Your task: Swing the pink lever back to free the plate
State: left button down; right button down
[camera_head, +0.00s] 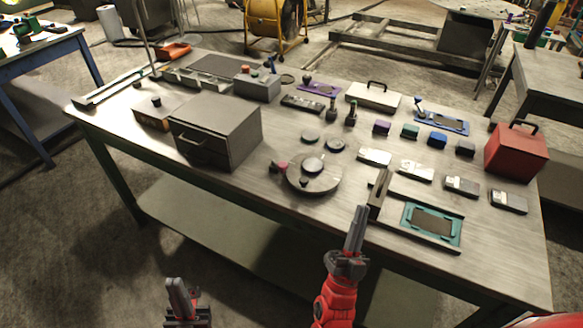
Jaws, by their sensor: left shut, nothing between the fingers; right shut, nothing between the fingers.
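A small pink part (282,167), which looks like a lever's knob, sits at the left edge of a round grey turntable-like device (325,182) near the table's front middle. The lever's arm is too small to make out. A teal frame (409,222) holds a dark grey plate (433,222) at the front right; I cannot tell whether this is the task's plate. My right gripper (360,212) is shut and empty, in front of the table edge between the round device and the teal frame. My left gripper (172,284) is shut and empty, low in front of the table.
A grey drawer box (232,134) stands left of the round device. An upright dark bracket (378,193) stands left of the teal frame. A red box (517,151) stands at the right. Purple (305,87) and blue (424,118) fixtures and several small blocks lie further back.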

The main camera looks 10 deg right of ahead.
aim_at(292, 175)
jog(key=w+f+m+g+y, duration=0.1)
jog(key=w, duration=0.2)
jog(key=w+a+f+m+g+y, duration=0.1)
jog(key=w+f+g, duration=0.1)
jog(key=w+f+m+g+y, duration=0.1)
jog(key=w+y, duration=0.1)
jog(key=w, duration=0.1)
jog(key=shift+w+a+f, duration=0.25)
jog(key=shift+w+f, duration=0.05)
jog(key=shift+f, duration=0.1)
jog(key=w+a+y, duration=0.1)
jog(key=w+a+f+g+y, duration=0.1)
jog(key=w+a+f+y, duration=0.1)
jog(key=shift+a+f+g+y, duration=0.1)
jog(key=shift+a+g+y, duration=0.2)
jog(key=shift+a+y, duration=0.1)
jog(key=a+y, duration=0.1)
jog(key=a, duration=0.1)
jog(key=w+a+y, duration=0.1)
jog(key=a+y, duration=0.3)
jog(key=shift+w+f+m+g, duration=0.25)
jog(key=shift+w+m+g, duration=0.05)
jog(key=shift+w+g, duration=0.1)
jog(key=w, duration=0.3)
jog(key=w+p, duration=0.1)
jog(key=w, duration=0.6)
jog(key=shift+d+r, duration=0.25)
jog(key=shift+r, duration=0.05)
